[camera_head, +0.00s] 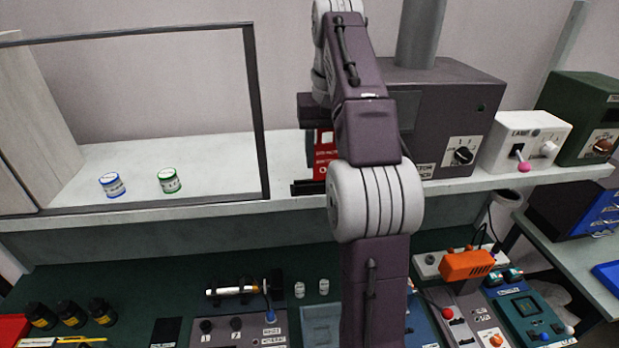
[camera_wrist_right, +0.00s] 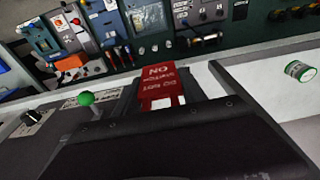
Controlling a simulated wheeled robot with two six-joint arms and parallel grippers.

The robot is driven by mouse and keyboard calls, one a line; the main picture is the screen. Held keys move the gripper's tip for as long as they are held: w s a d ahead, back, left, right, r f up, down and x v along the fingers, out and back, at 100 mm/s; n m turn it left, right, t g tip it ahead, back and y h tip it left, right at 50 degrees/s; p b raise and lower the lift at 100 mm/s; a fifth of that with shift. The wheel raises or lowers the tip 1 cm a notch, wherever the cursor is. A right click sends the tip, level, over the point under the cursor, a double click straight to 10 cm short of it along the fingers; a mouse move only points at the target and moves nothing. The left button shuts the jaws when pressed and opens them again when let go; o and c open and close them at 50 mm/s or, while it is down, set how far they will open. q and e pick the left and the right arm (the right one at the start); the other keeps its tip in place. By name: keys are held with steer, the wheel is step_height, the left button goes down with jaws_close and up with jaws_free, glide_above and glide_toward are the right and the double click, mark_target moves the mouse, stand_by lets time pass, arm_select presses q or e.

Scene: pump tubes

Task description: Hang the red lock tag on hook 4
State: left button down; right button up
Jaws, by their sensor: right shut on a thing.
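The red lock tag (camera_head: 324,152) with white lettering is at my right gripper (camera_head: 309,187), above the white shelf and in front of the grey box machine. In the right wrist view the red tag (camera_wrist_right: 164,84) sits between the dark fingers of my right gripper (camera_wrist_right: 168,98), which is shut on it. My right arm hides part of the tag and the area behind it in the head view. I cannot make out hook 4 in either view. My left gripper is not in view.
The white shelf (camera_head: 288,207) holds a blue-labelled jar (camera_head: 112,185) and a green-labelled jar (camera_head: 168,180) behind a dark frame (camera_head: 258,110). The grey box machine (camera_head: 455,100) and a white switch box (camera_head: 527,142) stand to the right. Panels and an orange device (camera_head: 467,264) crowd the lower bench.

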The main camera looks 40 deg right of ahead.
steer(key=p, duration=0.3)
glide_above(310, 180)
step_height(310, 180, down, 5)
steer(key=shift+s+a+f, duration=0.1)
steer(key=shift+f+b, duration=0.3)
steer(key=shift+f, duration=0.05)
step_height(310, 180, down, 3)
steer(key=shift+s+a+r, duration=0.1)
steer(key=shift+s+r, duration=0.05)
steer(key=o, duration=1.3)
steer(key=shift+o, duration=0.2)
